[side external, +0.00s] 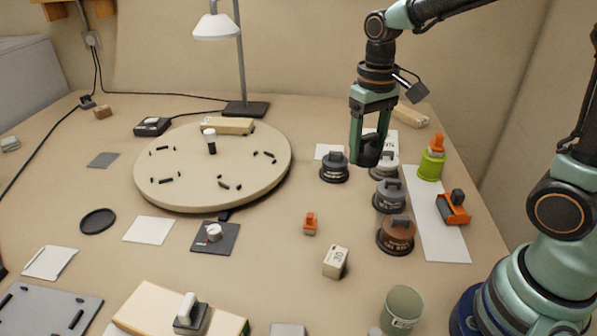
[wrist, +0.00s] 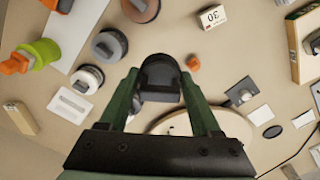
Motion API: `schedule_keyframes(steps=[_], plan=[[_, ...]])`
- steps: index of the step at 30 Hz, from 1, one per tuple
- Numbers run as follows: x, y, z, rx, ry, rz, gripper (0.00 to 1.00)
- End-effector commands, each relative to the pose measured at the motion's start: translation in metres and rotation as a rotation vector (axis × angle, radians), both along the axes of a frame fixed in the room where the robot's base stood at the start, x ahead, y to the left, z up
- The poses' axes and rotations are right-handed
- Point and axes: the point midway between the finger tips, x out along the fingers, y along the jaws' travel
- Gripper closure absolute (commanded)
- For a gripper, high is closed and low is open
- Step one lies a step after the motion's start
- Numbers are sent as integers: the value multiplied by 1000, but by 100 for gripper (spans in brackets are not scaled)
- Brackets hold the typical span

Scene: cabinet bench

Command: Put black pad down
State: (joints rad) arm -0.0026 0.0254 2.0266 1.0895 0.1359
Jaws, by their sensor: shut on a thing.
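My gripper (side external: 371,150) points down above the far right of the bench, and it also shows in the wrist view (wrist: 160,90). It is shut on the black pad (side external: 369,152), a dark rounded piece between the fingers, also seen in the wrist view (wrist: 160,72). The pad looks held above the bench, but its lower edge is hard to make out. A dark round pad with a handle (side external: 334,168) stands on the bench just left of my gripper.
A grey pad (side external: 388,196) and a brown pad (side external: 396,236) stand in front of my gripper. A round turntable (side external: 235,185) with small black pegs lies to the left. A green-and-orange item (side external: 431,165) stands right. Bare bench surrounds the small orange block (side external: 310,222).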

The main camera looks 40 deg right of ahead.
Motion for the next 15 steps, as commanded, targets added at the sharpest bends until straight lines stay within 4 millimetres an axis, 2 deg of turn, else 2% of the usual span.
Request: schedule_keyframes(steps=[5, 15], plan=[[-15, -1, -5, 0, -1, 117, 89], [-17, -1, -5, 0, 0, 135, 89]])
